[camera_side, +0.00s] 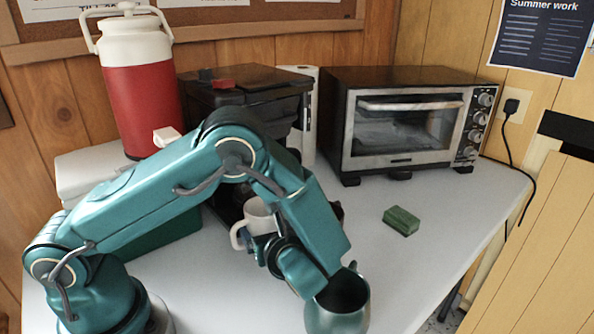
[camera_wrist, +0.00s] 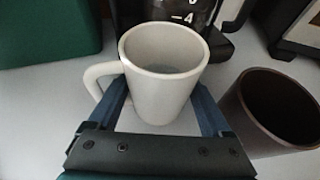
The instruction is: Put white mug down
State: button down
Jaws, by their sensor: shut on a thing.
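The white mug (camera_wrist: 165,85) stands upright between the two blue fingers of my gripper (camera_wrist: 162,112) in the wrist view, its handle to the left. My gripper is shut on its sides. In the side view the mug (camera_side: 259,217) shows beyond my gripper (camera_side: 268,245), in front of the coffee maker. Its lower part is partly hidden there, and I cannot tell whether its base touches the white table (camera_side: 230,300).
A dark-mouthed metallic vessel (camera_side: 338,308) stands close by; a dark cup (camera_wrist: 275,110) is right of the mug in the wrist view. The coffee maker (camera_side: 245,95) is behind, a green box (camera_wrist: 50,30) left. A green block (camera_side: 401,220) lies right, with clear table around it.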

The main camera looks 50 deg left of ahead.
jog(key=shift+f, duration=0.5)
jog(key=shift+f, duration=0.1)
grip_release()
